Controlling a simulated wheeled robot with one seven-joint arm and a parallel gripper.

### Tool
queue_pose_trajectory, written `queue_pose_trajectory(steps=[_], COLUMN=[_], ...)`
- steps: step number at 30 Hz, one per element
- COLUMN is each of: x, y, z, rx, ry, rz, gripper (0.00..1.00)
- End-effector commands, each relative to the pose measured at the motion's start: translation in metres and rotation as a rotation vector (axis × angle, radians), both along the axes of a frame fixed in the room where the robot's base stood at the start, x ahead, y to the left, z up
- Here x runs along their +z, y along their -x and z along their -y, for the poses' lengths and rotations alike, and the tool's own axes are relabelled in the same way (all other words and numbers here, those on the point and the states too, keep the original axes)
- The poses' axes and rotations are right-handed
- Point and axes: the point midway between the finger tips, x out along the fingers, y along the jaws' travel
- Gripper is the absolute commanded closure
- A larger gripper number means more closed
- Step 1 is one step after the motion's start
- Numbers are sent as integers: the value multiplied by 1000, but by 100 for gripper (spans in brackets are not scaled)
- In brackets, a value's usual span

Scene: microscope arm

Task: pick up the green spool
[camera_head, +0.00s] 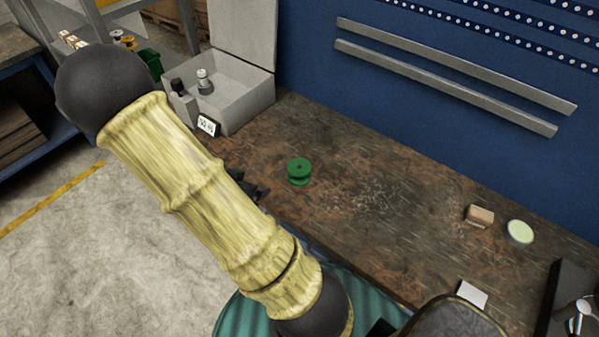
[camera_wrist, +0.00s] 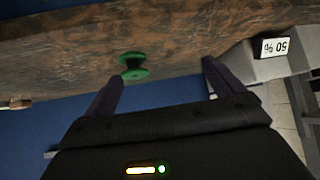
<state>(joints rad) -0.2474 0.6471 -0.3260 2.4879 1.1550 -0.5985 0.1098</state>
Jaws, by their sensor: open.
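The green spool (camera_head: 299,171) stands upright on the brown workbench (camera_head: 370,215), left of the middle of its top. It also shows in the wrist view (camera_wrist: 132,66), ahead of my gripper (camera_wrist: 162,82) and between the lines of its two fingers, nearer the left one. The fingers are apart with nothing between them. In the head view my arm hides most of the gripper; only dark finger parts (camera_head: 256,191) show just left of the spool, apart from it.
A grey open box (camera_head: 240,98) with small bottles (camera_head: 204,82) and a "50 %" label (camera_head: 207,125) stands at the bench's left end. A wooden block (camera_head: 480,215), a round pale-topped tin (camera_head: 520,232) and a dark tray (camera_head: 560,300) are at right. The bench around the spool is clear.

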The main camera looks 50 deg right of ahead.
Motion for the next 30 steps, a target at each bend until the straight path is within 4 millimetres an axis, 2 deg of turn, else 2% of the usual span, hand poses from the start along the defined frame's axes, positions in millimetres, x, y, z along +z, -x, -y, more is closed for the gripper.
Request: queue_pose_trajectory(steps=[1,3,8,20,30], x=[-2,1,8,6,-20], y=[9,20,34,34,31], z=[14,29,44,50,98], rx=[-68,-148,-235,-241,-243], ry=[78,171,280,284,284], rz=[2,13,27,28,25], gripper=[7,7,7,7,7])
